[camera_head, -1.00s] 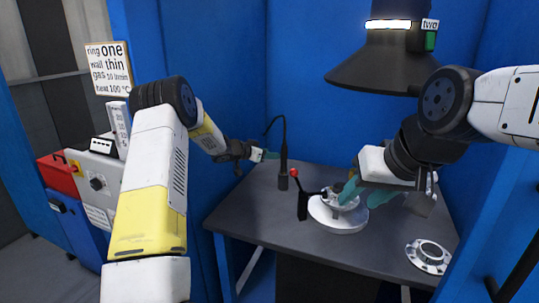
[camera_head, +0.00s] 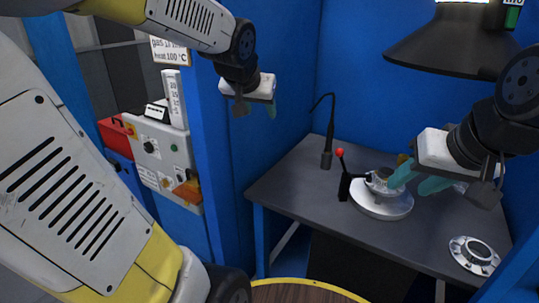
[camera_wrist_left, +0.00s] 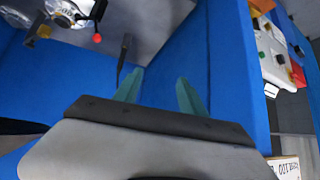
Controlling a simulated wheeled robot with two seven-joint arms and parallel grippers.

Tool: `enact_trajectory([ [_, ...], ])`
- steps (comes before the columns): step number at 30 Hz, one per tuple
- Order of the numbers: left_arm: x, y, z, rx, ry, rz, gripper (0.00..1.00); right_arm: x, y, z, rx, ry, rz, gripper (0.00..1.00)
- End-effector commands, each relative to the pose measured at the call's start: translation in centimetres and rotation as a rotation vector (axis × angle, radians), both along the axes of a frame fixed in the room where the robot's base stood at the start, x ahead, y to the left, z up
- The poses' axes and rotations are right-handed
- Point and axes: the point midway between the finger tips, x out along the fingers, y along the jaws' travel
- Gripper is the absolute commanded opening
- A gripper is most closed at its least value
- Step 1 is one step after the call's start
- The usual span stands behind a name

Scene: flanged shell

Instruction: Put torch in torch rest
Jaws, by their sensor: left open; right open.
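The torch (camera_head: 330,122), a dark upright stick with a curved cable at its top, stands on the grey table near the back left. Its lower end is in a thicker black piece (camera_head: 326,160), which looks like the torch rest; how deep it sits I cannot tell. The torch also shows as a dark stick in the left wrist view (camera_wrist_left: 124,52). My left gripper (camera_head: 256,110) is open and empty, up and left of the torch and apart from it. Its teal fingers (camera_wrist_left: 160,92) show nothing between them. My right gripper (camera_head: 418,180) is open, close beside the flanged shell (camera_head: 380,180).
The shell is on a round white turntable (camera_head: 382,206), beside a black post with a red-ball lever (camera_head: 340,153). A white flanged ring (camera_head: 474,254) lies at the front right. A dark hood (camera_head: 450,45) hangs above. A control box (camera_head: 160,148) and blue walls stand left.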

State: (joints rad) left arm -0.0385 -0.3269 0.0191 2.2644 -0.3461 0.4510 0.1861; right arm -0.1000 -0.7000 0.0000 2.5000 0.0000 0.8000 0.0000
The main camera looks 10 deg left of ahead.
Motion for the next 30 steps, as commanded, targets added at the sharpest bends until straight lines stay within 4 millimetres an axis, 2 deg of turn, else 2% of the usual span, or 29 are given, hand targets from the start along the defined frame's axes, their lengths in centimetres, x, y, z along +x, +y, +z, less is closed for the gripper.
enact_trajectory([
  [1, -3.6, -0.5, -0.3, -0.029, 0.035, 0.001, 0.48, 0.0, 0.0, 0.0, 0.0, 0.0, 0.0, 0.43],
  [3, -7.8, -1.3, -1.4, -0.069, 0.094, -0.008, 0.48, 0.0, 0.0, 0.0, 0.0, 0.0, 0.0, 0.43],
  [6, -12.4, -2.7, -2.7, -0.123, 0.161, -0.031, 0.48, 0.0, 0.0, 0.0, 0.0, 0.0, 0.0, 0.43],
  [10, -16.0, -4.0, -3.9, -0.168, 0.215, -0.06, 0.48, 0.0, 0.0, 0.0, 0.0, 0.0, 0.0, 0.43],
  [14, -17.2, -4.4, -4.3, -0.184, 0.233, -0.073, 0.48, 0.0, 0.0, 0.0, 0.0, 0.0, 0.0, 0.43],
  [30, -17.1, -4.4, -4.3, -0.184, 0.233, -0.072, 0.48, 0.0, 0.0, 0.0, 0.0, 0.0, 0.0, 0.43],
])
